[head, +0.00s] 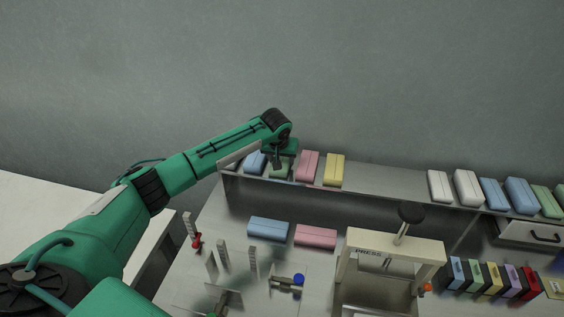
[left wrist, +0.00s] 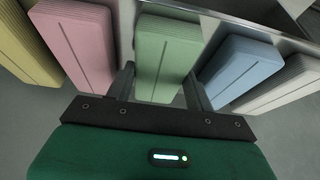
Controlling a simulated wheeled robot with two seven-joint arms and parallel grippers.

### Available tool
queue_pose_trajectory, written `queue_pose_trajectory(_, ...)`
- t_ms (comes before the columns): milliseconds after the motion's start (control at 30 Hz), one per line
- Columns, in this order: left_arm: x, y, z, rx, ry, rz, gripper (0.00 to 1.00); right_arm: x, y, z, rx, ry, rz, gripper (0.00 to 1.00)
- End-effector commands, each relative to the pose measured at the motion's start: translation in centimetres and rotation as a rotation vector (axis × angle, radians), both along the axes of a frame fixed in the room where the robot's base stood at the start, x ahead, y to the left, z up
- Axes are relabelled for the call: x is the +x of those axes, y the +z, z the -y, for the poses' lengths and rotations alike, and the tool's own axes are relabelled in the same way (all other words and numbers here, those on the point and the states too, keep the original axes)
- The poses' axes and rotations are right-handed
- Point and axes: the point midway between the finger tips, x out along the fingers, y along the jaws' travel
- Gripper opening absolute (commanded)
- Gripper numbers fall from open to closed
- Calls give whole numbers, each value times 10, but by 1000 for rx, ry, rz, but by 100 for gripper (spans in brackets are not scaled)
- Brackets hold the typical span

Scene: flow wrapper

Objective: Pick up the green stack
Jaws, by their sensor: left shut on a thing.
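The green stack (left wrist: 165,52) sits between the two fingers of my left gripper (left wrist: 160,85) in the left wrist view, with a finger against each side. In the head view my left gripper (head: 278,165) reaches down onto the back shelf from above, and the green stack (head: 279,173) is partly hidden under it. My left gripper is shut on the green stack. It is still in the row of stacks, and I cannot tell whether it touches the shelf. My right gripper is not in view.
A blue stack (head: 255,162) and a pink stack (head: 308,165) flank it closely, with a yellow stack (head: 334,170) beyond. A press (head: 395,250) and several upright posts stand on the lower table.

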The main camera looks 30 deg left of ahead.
Motion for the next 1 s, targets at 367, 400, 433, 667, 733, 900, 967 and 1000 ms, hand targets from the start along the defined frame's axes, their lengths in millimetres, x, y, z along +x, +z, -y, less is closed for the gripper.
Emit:
queue_pose_trajectory(367,1,10,0,0,0,2,32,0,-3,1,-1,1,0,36)
queue_pose_trajectory(400,1,14,0,-1,-1,3,32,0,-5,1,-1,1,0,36)
queue_pose_trajectory(433,1,18,0,0,0,3,32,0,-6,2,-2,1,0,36)
queue_pose_trajectory(667,1,67,1,-1,-1,7,32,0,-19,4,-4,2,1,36)
queue_pose_trajectory(733,1,87,1,-2,0,6,32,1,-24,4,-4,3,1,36)
queue_pose_trajectory(900,1,134,0,-1,0,7,32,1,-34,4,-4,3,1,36)
queue_pose_trajectory(967,1,149,0,-1,0,5,32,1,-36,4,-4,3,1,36)
queue_pose_trajectory(1000,1,157,0,0,1,4,32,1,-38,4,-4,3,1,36)
